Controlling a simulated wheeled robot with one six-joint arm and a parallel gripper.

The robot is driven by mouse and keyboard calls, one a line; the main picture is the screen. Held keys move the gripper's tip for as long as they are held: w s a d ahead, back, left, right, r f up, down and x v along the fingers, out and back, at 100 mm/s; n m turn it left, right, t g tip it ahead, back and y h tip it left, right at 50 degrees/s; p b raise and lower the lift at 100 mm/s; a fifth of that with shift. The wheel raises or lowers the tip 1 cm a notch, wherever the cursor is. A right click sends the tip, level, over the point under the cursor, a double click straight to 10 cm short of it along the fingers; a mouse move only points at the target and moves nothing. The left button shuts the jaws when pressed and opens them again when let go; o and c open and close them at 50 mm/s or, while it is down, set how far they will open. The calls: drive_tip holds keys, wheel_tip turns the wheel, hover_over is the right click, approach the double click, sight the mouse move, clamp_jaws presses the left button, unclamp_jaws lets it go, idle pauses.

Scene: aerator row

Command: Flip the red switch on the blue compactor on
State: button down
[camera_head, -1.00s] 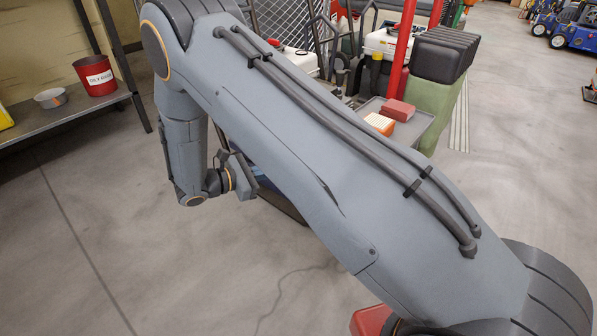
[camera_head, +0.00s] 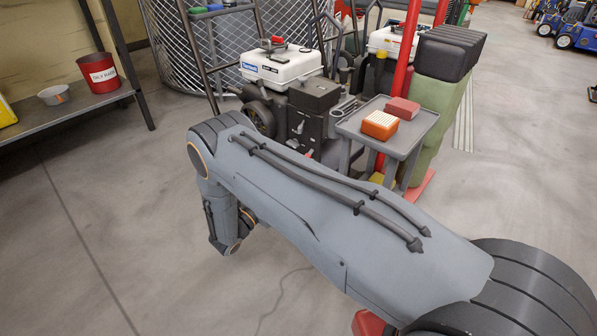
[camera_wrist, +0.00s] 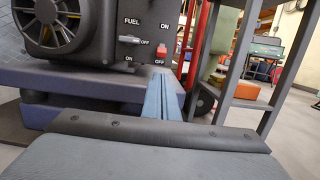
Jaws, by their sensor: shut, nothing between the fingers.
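The red switch (camera_wrist: 163,50) is on the black engine panel in the wrist view. "ON" is printed above it and "OFF" just below; it sits close to the OFF label. My gripper (camera_wrist: 167,77) is shut and empty. Its blue-grey fingers point at the panel, with the tips just below the switch and slightly right in the picture. I cannot tell how far the tips are from the panel. In the head view the gripper is mostly behind my arm.
A grey fuel lever (camera_wrist: 129,39) sits left of the switch. Dark frame posts (camera_wrist: 238,75) stand to the right. In the head view a white-topped engine machine (camera_head: 282,65) and a grey cart (camera_head: 400,139) stand beyond my arm; a shelf (camera_head: 60,118) is left. Open floor lies at lower left.

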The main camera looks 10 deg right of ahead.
sight(309, 154)
drive_tip(key=b+x, duration=0.3)
drive_tip(key=x, duration=0.6)
drive_tip(key=shift+w+d, duration=0.2)
drive_tip(key=shift+d, duration=0.15)
drive_tip(key=shift+a+r, duration=0.1)
